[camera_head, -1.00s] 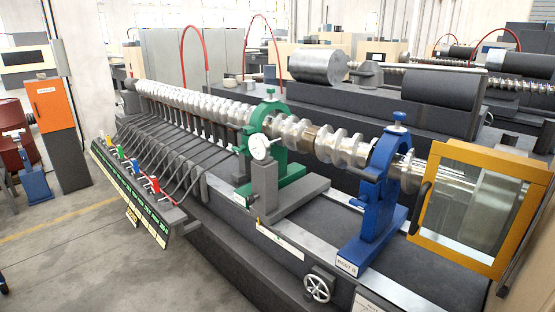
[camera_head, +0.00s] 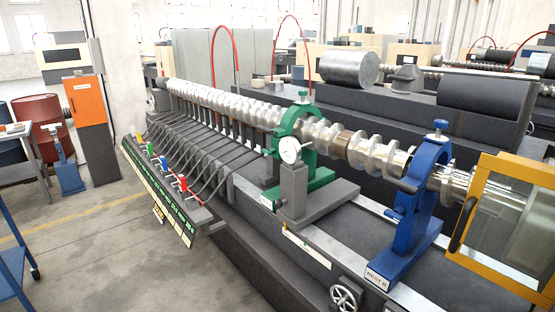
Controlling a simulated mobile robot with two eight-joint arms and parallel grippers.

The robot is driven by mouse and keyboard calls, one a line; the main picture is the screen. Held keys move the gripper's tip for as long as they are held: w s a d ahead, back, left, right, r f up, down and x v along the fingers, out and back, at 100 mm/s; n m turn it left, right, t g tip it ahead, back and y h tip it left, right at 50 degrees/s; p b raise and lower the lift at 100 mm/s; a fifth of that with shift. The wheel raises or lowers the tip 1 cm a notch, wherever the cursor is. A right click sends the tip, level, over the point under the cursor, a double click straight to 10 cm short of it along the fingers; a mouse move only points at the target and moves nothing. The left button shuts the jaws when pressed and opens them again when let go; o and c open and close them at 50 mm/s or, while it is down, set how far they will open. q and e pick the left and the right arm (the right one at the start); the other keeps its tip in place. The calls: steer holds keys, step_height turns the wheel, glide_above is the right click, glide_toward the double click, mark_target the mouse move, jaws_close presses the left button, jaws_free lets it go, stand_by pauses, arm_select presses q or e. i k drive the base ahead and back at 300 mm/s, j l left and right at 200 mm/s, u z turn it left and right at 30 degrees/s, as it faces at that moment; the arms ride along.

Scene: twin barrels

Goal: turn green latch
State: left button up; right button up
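A green ring-shaped rest (camera_head: 312,122) stands around the long metal screw shaft (camera_head: 240,110), right of the picture's middle. A small green knob (camera_head: 303,93) tops the ring. A white dial gauge (camera_head: 290,150) stands in front of it and hides part of the ring. I cannot make out a separate latch on the ring, nor how it is turned. A row of small coloured handles, with a red one (camera_head: 181,184) nearest, sits on a slanted panel (camera_head: 158,195) at the left. Neither of my grippers is in view.
A blue rest (camera_head: 425,205) and a yellow-framed guard door (camera_head: 510,220) stand to the right. A handwheel (camera_head: 343,297) is on the machine's front. Blue cart parts (camera_head: 12,245) show at the left edge. The floor (camera_head: 85,230) left of the panel is mostly clear.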

mark_target(268, 151)
steer(key=i+j, duration=0.75)
steer(key=j+u, duration=0.05)
